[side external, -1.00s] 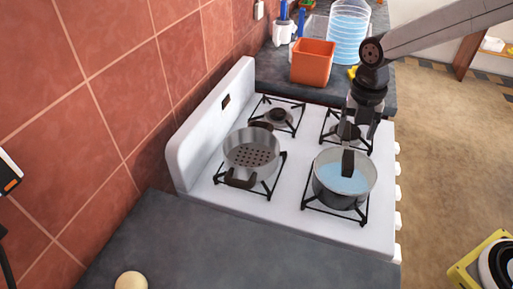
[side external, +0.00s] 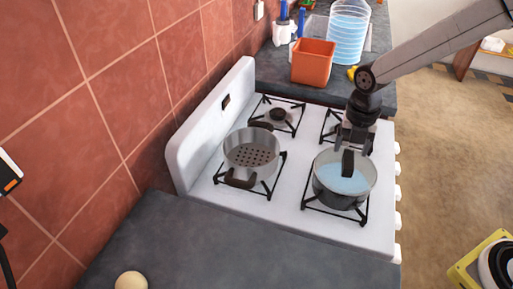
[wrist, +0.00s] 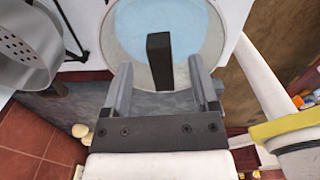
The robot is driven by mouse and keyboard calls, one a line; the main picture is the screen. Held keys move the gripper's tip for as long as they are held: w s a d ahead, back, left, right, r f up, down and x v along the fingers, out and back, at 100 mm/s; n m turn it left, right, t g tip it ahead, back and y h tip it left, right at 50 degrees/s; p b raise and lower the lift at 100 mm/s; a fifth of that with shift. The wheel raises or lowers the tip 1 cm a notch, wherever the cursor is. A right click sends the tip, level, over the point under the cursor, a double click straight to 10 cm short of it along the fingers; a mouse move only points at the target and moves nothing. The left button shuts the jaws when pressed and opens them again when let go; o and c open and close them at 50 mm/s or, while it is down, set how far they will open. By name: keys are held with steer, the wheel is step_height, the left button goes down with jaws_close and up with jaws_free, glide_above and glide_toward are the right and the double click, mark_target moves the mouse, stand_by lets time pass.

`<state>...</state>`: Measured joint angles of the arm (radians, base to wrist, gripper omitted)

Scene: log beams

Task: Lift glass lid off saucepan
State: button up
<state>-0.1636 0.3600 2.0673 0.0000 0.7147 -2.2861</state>
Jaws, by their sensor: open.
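The saucepan (side external: 335,197) stands on the front burner nearest the grey counter. Its round glass lid (side external: 365,177) is on top, with pale blue showing through, and a dark upright handle (side external: 347,163) rises from the lid. My gripper (side external: 354,147) is open and empty, just above and behind the handle in the side view. In the wrist view, my gripper (wrist: 159,65) has its two fingers apart, with the handle (wrist: 159,58) between their lines. The lid (wrist: 188,25) fills the area beyond the fingertips. Contact between fingers and handle cannot be made out.
A steel strainer pot (side external: 250,153) with dark handles sits on the burner to the left. An orange container (side external: 313,62) and a clear blue bucket (side external: 349,32) stand on the far counter. The near counter (side external: 220,245) is mostly clear.

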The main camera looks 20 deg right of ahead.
steer(key=shift+f, duration=1.3)
jaws_close()
